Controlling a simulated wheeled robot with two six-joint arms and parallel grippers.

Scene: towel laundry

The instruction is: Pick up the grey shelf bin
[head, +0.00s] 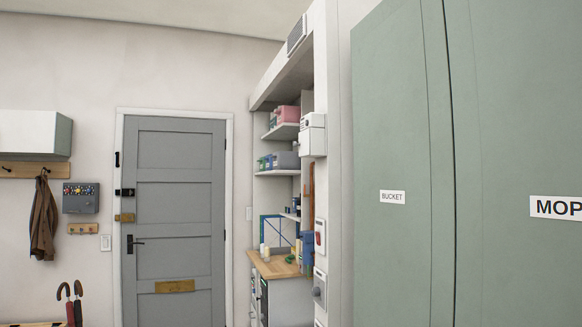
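A grey bin (285,160) stands on the middle shelf of the alcove, right of the door. It looks small and far off, and its right side is partly hidden by the alcove's edge. Neither of my grippers shows in the head view.
The alcove holds a pink bin (287,114) on the upper shelf and a wooden counter (272,265) below. A grey door (175,215) is left of it. Tall green cabinets (400,130) stand close on the right. Umbrellas (72,300) and a hanging coat (43,218) are at the left.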

